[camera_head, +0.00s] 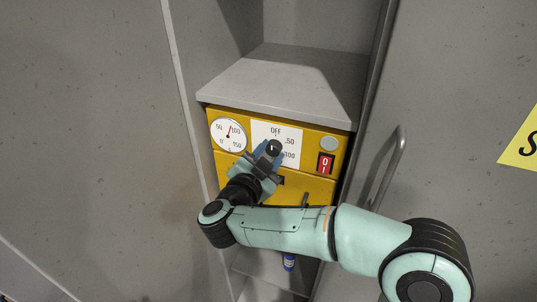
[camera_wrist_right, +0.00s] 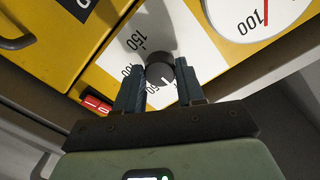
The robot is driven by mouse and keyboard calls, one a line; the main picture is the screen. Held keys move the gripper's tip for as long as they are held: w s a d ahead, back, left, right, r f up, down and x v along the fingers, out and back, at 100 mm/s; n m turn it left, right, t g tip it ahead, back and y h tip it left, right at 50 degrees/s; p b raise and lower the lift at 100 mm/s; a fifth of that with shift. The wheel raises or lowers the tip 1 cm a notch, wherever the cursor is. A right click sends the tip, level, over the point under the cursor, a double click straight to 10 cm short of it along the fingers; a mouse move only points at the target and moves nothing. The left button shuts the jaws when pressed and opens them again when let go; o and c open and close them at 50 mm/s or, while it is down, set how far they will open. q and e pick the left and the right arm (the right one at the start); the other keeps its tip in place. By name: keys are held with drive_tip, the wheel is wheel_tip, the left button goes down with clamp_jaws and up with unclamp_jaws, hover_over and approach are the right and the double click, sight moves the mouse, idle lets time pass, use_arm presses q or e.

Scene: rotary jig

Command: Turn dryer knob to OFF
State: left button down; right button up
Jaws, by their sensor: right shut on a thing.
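The black round dryer knob (camera_head: 274,147) sits on a white dial plate (camera_head: 262,130) on the yellow panel. In the head view OFF is printed above it, with 50 and 100 to its right. My right gripper (camera_head: 268,155) is shut on the knob. In the right wrist view the knob (camera_wrist_right: 159,70) sits between the two fingers of the gripper (camera_wrist_right: 160,87). A pale mark on the knob points down and right there, near the 50 label; its exact setting is hard to tell. OFF is not seen in that view. My left gripper is not in view.
A round gauge (camera_head: 228,134) is left of the dial plate. A red switch (camera_head: 326,164) and a grey round button (camera_head: 329,143) are to its right. A grey shelf (camera_head: 290,82) juts out above the panel. A metal handle (camera_head: 390,165) stands to the right.

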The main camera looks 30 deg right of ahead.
drive_tip(key=o, duration=1)
drive_tip(key=shift+o, duration=0.2)
drive_tip(key=shift+s+a, duration=0.3)
drive_tip(key=shift+a, duration=0.1)
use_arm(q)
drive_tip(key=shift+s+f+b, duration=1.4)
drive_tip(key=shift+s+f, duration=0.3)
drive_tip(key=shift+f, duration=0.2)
use_arm(e)
drive_tip(key=v, duration=1.2)
drive_tip(key=shift+s, duration=0.2)
drive_tip(key=shift+a+r, duration=0.1)
drive_tip(key=shift+a, duration=0.05)
